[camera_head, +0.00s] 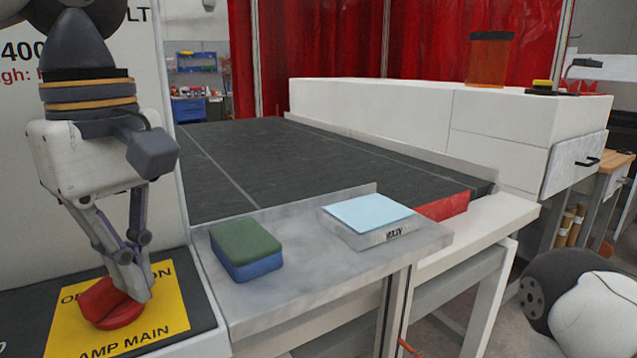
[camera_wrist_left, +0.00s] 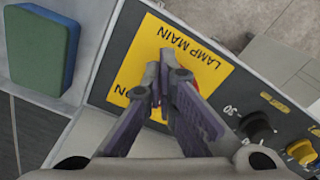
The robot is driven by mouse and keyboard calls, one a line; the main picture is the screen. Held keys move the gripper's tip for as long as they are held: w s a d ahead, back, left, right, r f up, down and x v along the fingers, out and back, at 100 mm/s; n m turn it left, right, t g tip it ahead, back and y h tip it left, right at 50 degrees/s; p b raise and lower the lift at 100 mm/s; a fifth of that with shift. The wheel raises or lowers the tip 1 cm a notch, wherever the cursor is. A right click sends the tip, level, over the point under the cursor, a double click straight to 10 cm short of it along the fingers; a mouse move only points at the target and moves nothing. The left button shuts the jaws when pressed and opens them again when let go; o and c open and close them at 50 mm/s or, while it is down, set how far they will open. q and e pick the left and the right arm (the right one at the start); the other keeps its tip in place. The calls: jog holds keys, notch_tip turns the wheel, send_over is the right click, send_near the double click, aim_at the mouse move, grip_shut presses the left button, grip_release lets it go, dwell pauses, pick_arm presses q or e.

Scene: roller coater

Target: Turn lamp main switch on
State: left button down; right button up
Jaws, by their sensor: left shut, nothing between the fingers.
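The lamp main switch is a red rotary knob (camera_head: 108,305) on a yellow label plate (camera_head: 180,308) marked "LAMP MAIN", at the lower left in the head view. My left gripper (camera_head: 138,292) is shut, with its fingertips down at the right side of the red knob; I cannot tell whether they touch it. In the left wrist view the shut fingers (camera_wrist_left: 160,92) point over the yellow plate (camera_wrist_left: 190,50) and hide most of the knob, with only a little red showing beside them. The knob's exact setting is hidden. My right gripper is not in view.
A green and blue sponge (camera_head: 246,248) and a light blue pad on a block (camera_head: 368,212) lie on the grey shelf (camera_head: 300,290) right of the panel. A black knob (camera_wrist_left: 257,126) and a yellow knob (camera_wrist_left: 302,151) stand on the same panel. The dark conveyor (camera_head: 300,165) is clear.

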pick_arm(q)
jog(key=shift+d+r, duration=0.1)
jog(key=shift+d, duration=0.25)
notch_tip(320, 180, up, 6)
jog(key=shift+f, duration=0.1)
dwell(0.3)
